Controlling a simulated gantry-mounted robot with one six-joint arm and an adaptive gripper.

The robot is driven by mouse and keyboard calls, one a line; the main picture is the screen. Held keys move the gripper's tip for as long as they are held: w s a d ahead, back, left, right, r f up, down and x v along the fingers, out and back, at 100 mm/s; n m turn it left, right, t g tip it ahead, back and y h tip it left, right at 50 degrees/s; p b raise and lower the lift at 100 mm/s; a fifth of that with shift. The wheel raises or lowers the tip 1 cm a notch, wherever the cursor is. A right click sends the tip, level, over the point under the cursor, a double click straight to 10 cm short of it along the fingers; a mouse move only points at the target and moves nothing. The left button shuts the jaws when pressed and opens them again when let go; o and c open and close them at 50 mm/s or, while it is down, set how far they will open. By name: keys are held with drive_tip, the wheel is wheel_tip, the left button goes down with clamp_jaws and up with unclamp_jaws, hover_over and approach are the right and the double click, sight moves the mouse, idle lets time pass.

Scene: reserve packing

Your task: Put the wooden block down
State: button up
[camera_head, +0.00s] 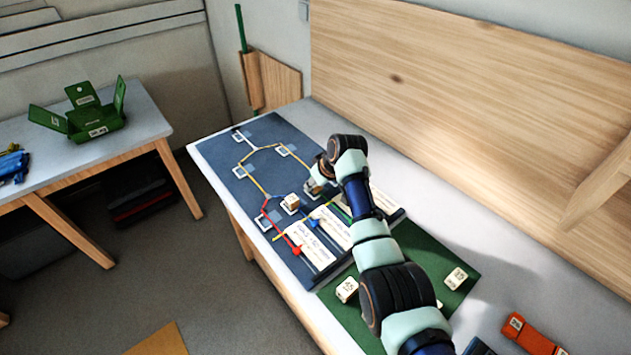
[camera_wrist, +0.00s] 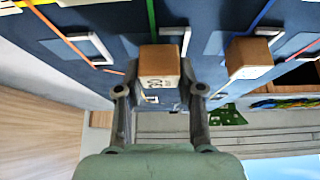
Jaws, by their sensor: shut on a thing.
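My gripper (camera_wrist: 160,88) is shut on a wooden block (camera_wrist: 160,62) with dark marks on its near face, in the wrist view. The block is over the blue board (camera_wrist: 110,18); I cannot tell whether it touches it. In the head view my gripper (camera_head: 316,186) is over the right half of the blue board (camera_head: 222,160), and the held block is mostly hidden. A second wooden block (camera_head: 291,202) sits on the board just left of my gripper; it also shows in the wrist view (camera_wrist: 248,57).
The board bears coloured lines, white square outlines and white cards (camera_head: 312,255). A green mat (camera_head: 335,312) with wooden blocks (camera_head: 347,289) (camera_head: 457,278) lies in front. An orange item (camera_head: 533,335) lies front right. A wooden panel (camera_head: 470,110) bounds the back. A green box (camera_head: 95,118) stands on another table.

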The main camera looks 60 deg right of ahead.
drive_tip(key=shift+f, duration=0.3)
drive_tip(key=o, duration=0.9)
drive_tip(key=p+v, duration=0.1)
drive_tip(key=v, duration=0.5)
drive_tip(key=p+v, duration=0.2)
drive_tip(key=v, duration=0.5)
drive_tip(key=shift+w+d+r, duration=0.15)
drive_tip(key=shift+w+r, duration=0.05)
drive_tip(key=shift+w, duration=0.05)
